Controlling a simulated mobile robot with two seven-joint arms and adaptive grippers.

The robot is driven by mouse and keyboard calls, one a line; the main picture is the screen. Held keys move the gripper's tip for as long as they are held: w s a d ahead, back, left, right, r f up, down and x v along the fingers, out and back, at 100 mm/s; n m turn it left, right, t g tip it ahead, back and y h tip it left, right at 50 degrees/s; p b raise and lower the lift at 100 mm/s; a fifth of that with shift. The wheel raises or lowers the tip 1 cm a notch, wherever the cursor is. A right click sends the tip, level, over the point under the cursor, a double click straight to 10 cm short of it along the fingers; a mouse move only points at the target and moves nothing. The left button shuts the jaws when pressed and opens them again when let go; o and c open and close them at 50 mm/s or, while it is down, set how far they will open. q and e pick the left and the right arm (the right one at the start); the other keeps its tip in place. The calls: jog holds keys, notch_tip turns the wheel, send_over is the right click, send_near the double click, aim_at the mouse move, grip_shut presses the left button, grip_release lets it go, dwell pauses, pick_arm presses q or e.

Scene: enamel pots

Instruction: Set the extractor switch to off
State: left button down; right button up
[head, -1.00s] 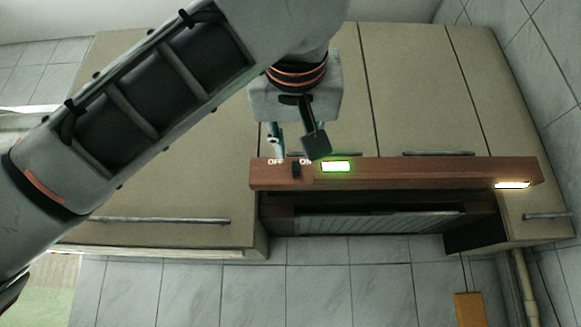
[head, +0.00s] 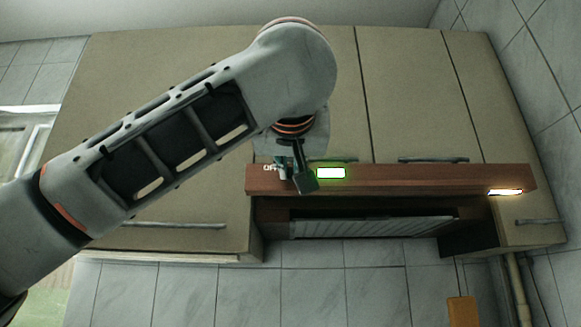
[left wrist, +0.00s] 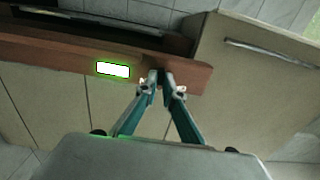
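The extractor hood is a long reddish-brown panel (head: 420,178) under the wall cupboards, and it also shows upside down in the left wrist view (left wrist: 60,54). A white "OFF" label (head: 270,168) shows near its left end. The switch and the "ON" label are hidden behind my left gripper in the head view. A lit white indicator with a green edge (head: 331,173) is just right of the gripper. My left gripper (left wrist: 161,74) has its fingertips together in front of the panel at the switch area. I cannot tell whether it touches the switch. My right gripper is not in view.
Beige cupboard doors (head: 410,100) with bar handles (head: 433,160) rise above and beside the hood. A lit lamp (head: 505,192) is at the panel's right end. A slatted filter (head: 375,227) lies under the hood. Tiled walls (head: 240,290) are below and to the right.

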pick_arm(q)
jog(key=shift+a, duration=1.1)
jog(key=shift+d, duration=0.1)
jog(key=c, duration=2.2)
grip_release()
jog(key=shift+o, duration=0.2)
jog(key=s, duration=1.2)
